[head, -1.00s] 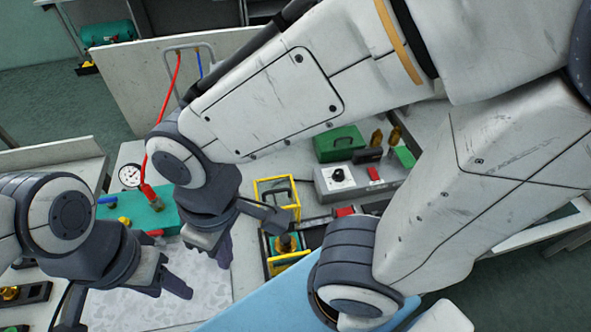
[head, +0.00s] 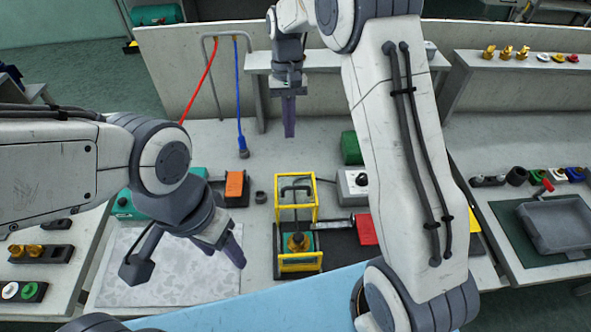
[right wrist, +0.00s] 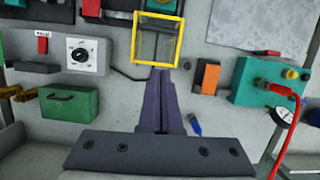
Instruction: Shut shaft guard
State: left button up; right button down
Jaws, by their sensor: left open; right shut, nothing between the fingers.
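The shaft guard is a yellow frame (head: 316,200) with see-through panels, standing upright behind a second yellow frame around a brass-topped teal part (head: 297,242). My right gripper (head: 289,135) is shut and empty, pointing down behind and above the guard in the head view. In the right wrist view its closed fingers (right wrist: 160,72) appear just beside the edge of the yellow guard frame (right wrist: 178,40); I cannot tell whether they touch. My left gripper (head: 238,256) is open and empty, over the right edge of the pale mat, left of the guard.
A red block (head: 365,229) and grey switch box (head: 352,186) stand right of the guard. An orange block (head: 235,184) stands left of it. Red (head: 201,85) and blue (head: 238,95) hoses hang from a rack behind. My right arm crosses the bench's right side.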

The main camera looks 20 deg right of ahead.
jog(key=d, duration=0.1)
jog(key=p, duration=0.3)
send_over(295, 176)
jog(key=shift+m, duration=0.3)
notch_tip(295, 176, down, 10)
jog(key=shift+f, duration=0.1)
jog(key=s, duration=0.2)
jog(key=s+p, duration=0.1)
jog(key=shift+a+f, duration=0.3)
jog(key=shift+f, duration=0.05)
jog(key=shift+s+a+f, duration=0.1)
jog(key=shift+s+f, duration=0.15)
jog(key=shift+s, duration=0.2)
